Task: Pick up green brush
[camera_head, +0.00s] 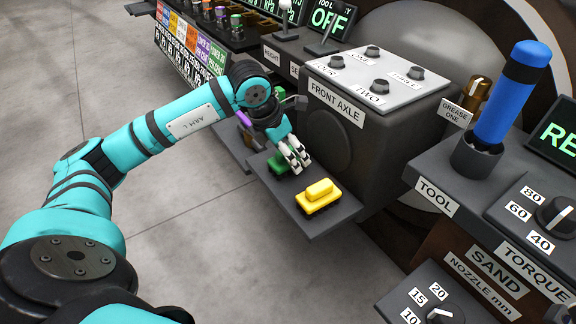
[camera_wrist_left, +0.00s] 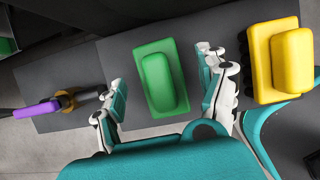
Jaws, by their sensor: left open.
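The green brush (camera_wrist_left: 163,78) lies on a dark grey shelf (camera_wrist_left: 118,62). In the left wrist view it sits between the two spread fingers of my left gripper (camera_wrist_left: 160,95), with a gap to the left finger and a smaller gap to the right one. In the head view the green brush (camera_head: 280,164) is partly hidden behind my left gripper (camera_head: 293,158), which is open and reaches down over it. Whether the fingers are level with the brush is hard to tell. My right gripper is not in view.
A yellow brush (camera_head: 318,196) lies close beside the green one on the shelf; its near edge is close to the right finger. A purple-handled tool (camera_wrist_left: 38,109) lies to the left. The front axle box (camera_head: 375,105) rises behind the shelf. A blue-handled tool (camera_head: 510,95) stands at right.

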